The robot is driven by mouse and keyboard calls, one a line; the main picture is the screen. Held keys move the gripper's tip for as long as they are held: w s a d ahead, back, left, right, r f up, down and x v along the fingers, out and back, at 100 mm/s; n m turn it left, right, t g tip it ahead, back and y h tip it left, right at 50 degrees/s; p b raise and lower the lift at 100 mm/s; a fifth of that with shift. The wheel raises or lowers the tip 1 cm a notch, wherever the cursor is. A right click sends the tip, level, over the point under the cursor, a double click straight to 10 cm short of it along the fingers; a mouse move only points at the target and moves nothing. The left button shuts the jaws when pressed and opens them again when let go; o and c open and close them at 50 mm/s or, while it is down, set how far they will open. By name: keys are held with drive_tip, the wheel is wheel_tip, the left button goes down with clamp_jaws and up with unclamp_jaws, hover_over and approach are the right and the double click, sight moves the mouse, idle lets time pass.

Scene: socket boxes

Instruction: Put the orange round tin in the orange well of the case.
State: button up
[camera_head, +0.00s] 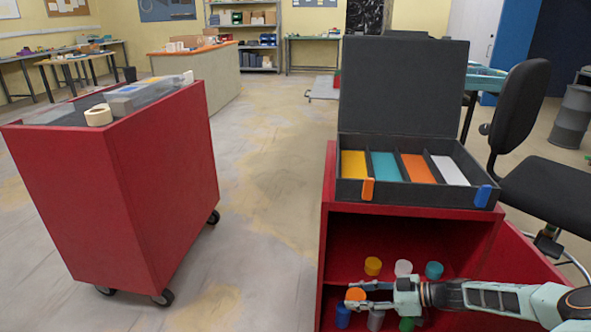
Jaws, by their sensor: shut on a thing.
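The orange round tin (355,294) is between the fingers of my gripper (362,295), which is shut on it. My arm comes in from the lower right, and my gripper is in front of the open red cabinet, below the case. The dark grey case (345,190) stands on the cabinet top with its lid (403,90) raised. Its wells run from left to right: yellow, teal, the orange well (418,169) and white. The orange well looks empty.
In the red cabinet (480,231) are a yellow tin (372,265), a white tin (403,267), a teal tin (434,270), a blue tin (342,317) and others partly hidden. A red cart (140,190) stands left, a black chair (540,190) right. Open floor lies between cart and cabinet.

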drive_tip(key=s+a+r+m+t, duration=0.1)
drive_tip(key=s+a+r, duration=0.15)
drive_tip(key=r, duration=0.55)
drive_tip(key=s+a+r+h, duration=0.1)
drive_tip(key=a+r, duration=0.3)
drive_tip(key=r, duration=0.4)
drive_tip(key=s+a+r+m+t, duration=0.1)
drive_tip(key=a+r, duration=0.3)
drive_tip(key=r, duration=0.4)
wheel_tip(320, 180, up, 31)
drive_tip(key=p, duration=3.8)
wheel_tip(320, 180, down, 6)
drive_tip(key=s, duration=0.2)
drive_tip(key=shift+d, duration=0.2)
